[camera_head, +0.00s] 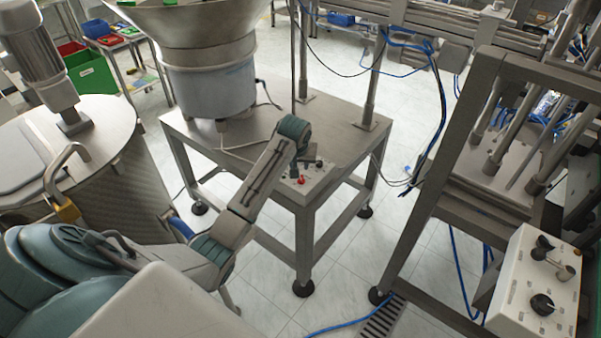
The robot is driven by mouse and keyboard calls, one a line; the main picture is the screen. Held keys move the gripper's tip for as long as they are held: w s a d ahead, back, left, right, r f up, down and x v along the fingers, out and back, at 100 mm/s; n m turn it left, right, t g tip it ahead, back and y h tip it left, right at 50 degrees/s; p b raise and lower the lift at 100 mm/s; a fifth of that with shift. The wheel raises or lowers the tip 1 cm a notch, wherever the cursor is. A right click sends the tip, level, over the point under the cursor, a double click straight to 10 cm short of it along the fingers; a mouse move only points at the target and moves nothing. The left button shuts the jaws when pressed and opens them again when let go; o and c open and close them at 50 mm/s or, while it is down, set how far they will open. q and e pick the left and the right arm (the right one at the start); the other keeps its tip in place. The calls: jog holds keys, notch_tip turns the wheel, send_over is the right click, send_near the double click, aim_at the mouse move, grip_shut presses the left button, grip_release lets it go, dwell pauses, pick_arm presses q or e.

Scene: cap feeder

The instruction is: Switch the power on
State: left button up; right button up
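A small light control box (316,184) sits at the front corner of the metal feeder table. It has a red button (301,180) and dark knobs (319,163) on its top. My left arm reaches over from the left, and my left gripper (306,162) is at the box's back edge, close to the knobs. The gripper is small and partly hidden behind my wrist, so I cannot tell whether it is open or touches a knob. A second white control box (521,296) with black knobs (542,304) stands at the lower right. My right gripper is out of view.
A large metal bowl feeder (209,83) stands on the metal table (345,140). A metal frame (440,175) rises to the right. Blue cables hang near it and lie on the floor. A round tank (125,160) is at the left.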

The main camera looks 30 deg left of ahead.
aim_at(301, 178)
pick_arm(q)
jog(key=x, duration=0.5)
jog(key=p+x, duration=0.1)
jog(key=x, duration=0.3)
jog(key=shift+w+d+f, duration=0.1)
jog(key=shift+d+f, duration=0.05)
jog(key=shift+f, duration=0.25)
jog(key=shift+c, duration=0.4)
grip_shut()
